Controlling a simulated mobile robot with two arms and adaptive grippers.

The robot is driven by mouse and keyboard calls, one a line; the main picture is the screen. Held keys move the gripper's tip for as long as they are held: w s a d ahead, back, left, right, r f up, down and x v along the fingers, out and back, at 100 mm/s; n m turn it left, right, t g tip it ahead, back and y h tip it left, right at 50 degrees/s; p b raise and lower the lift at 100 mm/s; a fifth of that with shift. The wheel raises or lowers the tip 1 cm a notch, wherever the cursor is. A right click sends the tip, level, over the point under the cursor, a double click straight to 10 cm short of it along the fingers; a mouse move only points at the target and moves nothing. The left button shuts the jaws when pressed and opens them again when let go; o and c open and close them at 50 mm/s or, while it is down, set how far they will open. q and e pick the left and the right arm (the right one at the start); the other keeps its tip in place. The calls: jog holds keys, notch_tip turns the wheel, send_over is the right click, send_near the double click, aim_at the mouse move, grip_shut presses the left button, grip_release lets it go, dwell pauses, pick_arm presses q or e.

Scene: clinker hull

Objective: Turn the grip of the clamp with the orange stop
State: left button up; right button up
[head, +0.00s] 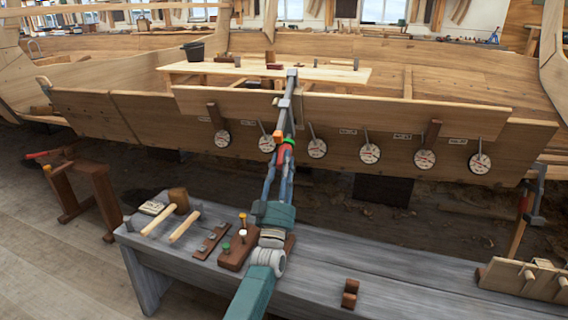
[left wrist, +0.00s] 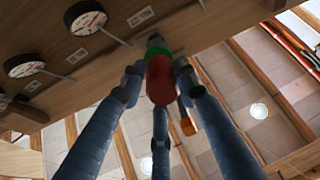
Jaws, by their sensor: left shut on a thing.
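The clamp (head: 289,92) with the orange stop stands at the hull's upper plank, its dark bar running up over the plank edge. The orange stop (head: 277,137) sits beside the grip and also shows in the left wrist view (left wrist: 188,126). The red grip (head: 286,148) has a green band at its upper end; in the left wrist view the red grip (left wrist: 160,80) lies between my blue fingers. My left gripper (head: 284,163) is shut on this grip from below. The fingers partly hide the grip. My right gripper is not in view.
Several round dials (head: 370,153) with thin rods hang along the hull plank, close to the clamp on both sides. A grey bench (head: 330,260) below holds a mallet (head: 178,198) and wooden blocks. Another clamp (head: 537,192) is at the far right.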

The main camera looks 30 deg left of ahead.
pick_arm(q)
jog(key=shift+r+m, duration=0.1)
jog(key=shift+m, duration=0.3)
jog(key=o, duration=1.1)
jog(key=shift+s, duration=0.1)
jog(key=shift+s+d+f, duration=0.1)
jog(key=shift+f, duration=0.1)
jog(key=v, duration=1.1)
jog(key=shift+s+f, duration=0.1)
jog(key=shift+s, duration=0.1)
